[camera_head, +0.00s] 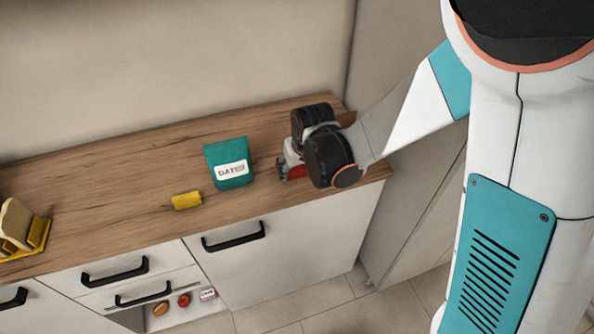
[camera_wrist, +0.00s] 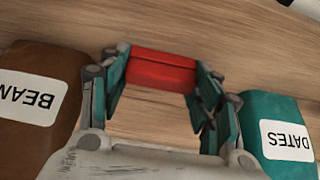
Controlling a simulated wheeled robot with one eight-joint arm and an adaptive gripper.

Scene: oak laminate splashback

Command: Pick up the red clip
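The red clip (camera_wrist: 162,72) lies on the wooden counter between the two teal-padded fingers of my gripper (camera_wrist: 164,84) in the wrist view. The fingers stand wide apart, one beside each end of the clip. The gaps at its ends look very small, and contact is hard to judge. In the head view, a little of the red clip (camera_head: 297,172) shows beneath my gripper (camera_head: 284,168), near the right end of the counter. My wrist hides the rest of it.
A teal dates packet (camera_head: 229,165) stands left of my gripper; it also shows in the wrist view (camera_wrist: 265,107). A brown beans packet (camera_wrist: 45,62) is on the gripper's other side. A yellow clip (camera_head: 187,201) lies near the front edge.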

